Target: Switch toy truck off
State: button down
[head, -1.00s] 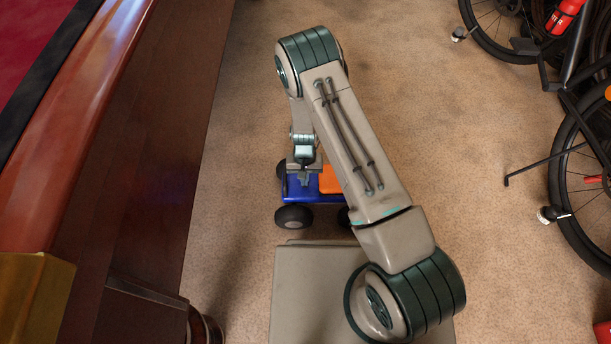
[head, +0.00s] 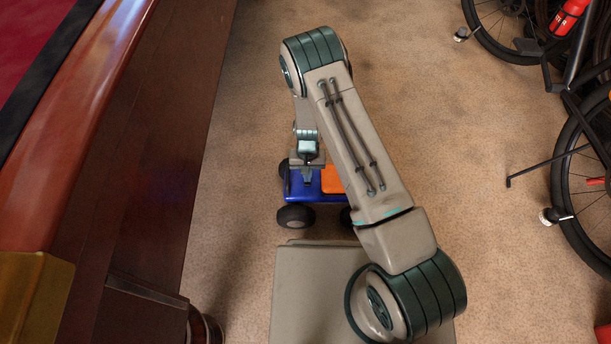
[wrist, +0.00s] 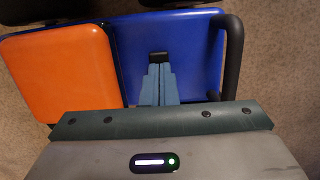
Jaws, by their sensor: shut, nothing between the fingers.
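The toy truck stands on the carpet, with a blue body (head: 325,197), an orange part (head: 332,180) and black wheels (head: 296,216). My arm hides part of it in the head view. In the wrist view its blue bed (wrist: 200,60) lies right of the orange panel (wrist: 60,65), with a dark bar along the right edge. A small black piece, possibly the switch (wrist: 158,57), sits on the blue bed. My gripper (wrist: 159,68) is shut and empty, its fingertips right at this black piece; I cannot tell whether they touch it. It also shows over the truck in the head view (head: 307,180).
A dark wooden table side (head: 130,170) with a red top runs along the left. Bicycles (head: 570,100) stand at the right, one with a kickstand reaching out. The carpet (head: 450,150) between my arm and the bicycles is clear.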

notch_tip(320, 180, up, 14)
jog(key=w+p, duration=0.1)
jog(key=p, duration=0.5)
jog(key=shift+w, duration=0.4)
jog(key=shift+a, duration=0.1)
jog(key=s+d+r, duration=0.2)
jog(key=d+r, duration=0.1)
jog(key=r, duration=0.5)
jog(key=s+d+r+t+y, duration=0.1)
jog(key=d+r, duration=0.1)
jog(key=r, duration=0.6)
jog(key=s+d+r, duration=0.2)
jog(key=d+r, duration=0.1)
jog(key=r, duration=0.5)
jog(key=s+d+r+t, duration=0.1)
jog(key=s+d+r, duration=0.3)
jog(key=s, duration=0.3)
jog(key=s+d+r+t, duration=0.1)
jog(key=s+d+r, duration=0.3)
jog(key=s+r, duration=0.3)
jog(key=shift+s+d+h, duration=0.15)
jog(key=shift+s+h, duration=0.25)
jog(key=shift+s, duration=0.15)
